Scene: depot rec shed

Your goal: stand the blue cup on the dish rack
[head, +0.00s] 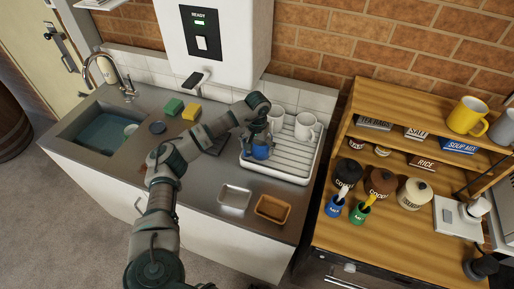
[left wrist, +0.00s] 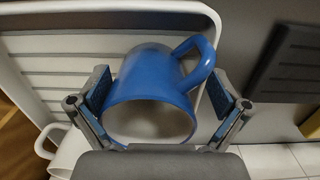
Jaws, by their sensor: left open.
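The blue cup (head: 261,152) is at the left side of the white ribbed dish rack (head: 290,171). My left gripper (head: 257,141) is open over it. In the left wrist view the cup (left wrist: 150,75) is between the two spread fingers, its pale inside facing the camera and its handle to the upper right. The rack (left wrist: 62,70) lies behind and left of the cup there. I cannot tell whether the cup's base touches the rack. My right gripper is not in view.
White mugs (head: 306,127) stand on the rack's back part. A sink (head: 100,132), sponges (head: 174,107), a metal dish (head: 235,196) and a brown tray (head: 273,208) share the counter. A white dispenser (head: 225,45) hangs above. A wooden shelf unit (head: 345,235) stands right.

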